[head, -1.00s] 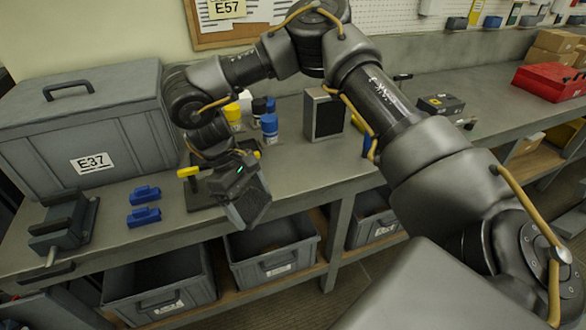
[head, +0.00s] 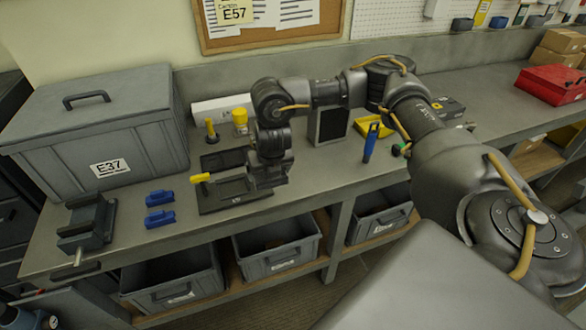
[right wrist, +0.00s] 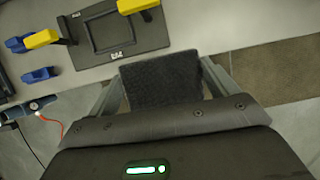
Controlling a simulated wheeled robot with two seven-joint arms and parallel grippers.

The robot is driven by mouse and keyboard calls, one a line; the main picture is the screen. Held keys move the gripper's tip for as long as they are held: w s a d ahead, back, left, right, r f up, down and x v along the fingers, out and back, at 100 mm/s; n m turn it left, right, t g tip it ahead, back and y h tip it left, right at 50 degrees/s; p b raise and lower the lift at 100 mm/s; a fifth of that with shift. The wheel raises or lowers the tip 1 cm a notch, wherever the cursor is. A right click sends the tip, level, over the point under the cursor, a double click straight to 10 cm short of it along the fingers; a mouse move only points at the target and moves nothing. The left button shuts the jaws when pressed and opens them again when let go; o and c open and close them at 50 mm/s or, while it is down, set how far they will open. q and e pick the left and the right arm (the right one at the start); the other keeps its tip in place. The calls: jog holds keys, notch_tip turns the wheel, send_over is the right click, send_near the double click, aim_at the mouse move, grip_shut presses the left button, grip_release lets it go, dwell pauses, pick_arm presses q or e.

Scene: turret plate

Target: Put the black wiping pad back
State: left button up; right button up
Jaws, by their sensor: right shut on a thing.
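My right gripper (right wrist: 160,82) is shut on the black wiping pad (right wrist: 160,76), a dark rough block between its two fingers in the right wrist view. In the head view, my right gripper (head: 268,180) is over the right part of a dark plate (head: 222,196) on the bench, and the pad cannot be made out there. In the right wrist view, the plate (right wrist: 150,40) has a raised rectangular frame and lies just beyond the pad. A clamp with a yellow handle (head: 202,178) stands at the plate's left. My left gripper is not in view.
Two blue blocks (head: 160,217) and a dark vise-like device (head: 88,222) are left of the plate. A large grey box (head: 90,125) stands behind them. A black panel (head: 330,122) and a yellow tray (head: 372,127) are to the right. Open grey bins (head: 275,245) sit below.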

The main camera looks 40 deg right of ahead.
jog(key=shift+d, duration=0.1)
jog(key=b, duration=0.3)
send_near(291, 176)
jog(key=a+r, duration=0.3)
jog(key=d+f, duration=0.1)
jog(key=w+f+b, duration=0.1)
jog(key=f, duration=0.1)
jog(key=d+f+b, duration=0.1)
jog(key=shift+w+d+f, duration=0.15)
jog(key=shift+w+d, duration=0.15)
jog(key=shift+w+d+f, duration=0.25)
jog(key=shift+d, duration=0.15)
notch_tip(291, 176, down, 2)
jog(key=shift+d+f+b, duration=0.1)
jog(key=shift+f+b, duration=0.1)
jog(key=shift+b, duration=0.45)
jog(key=shift+w+d+f, duration=0.1)
jog(key=shift+f, duration=0.45)
jog(key=shift+f, duration=0.1)
jog(key=o, duration=0.9)
jog(key=shift+c, duration=0.2)
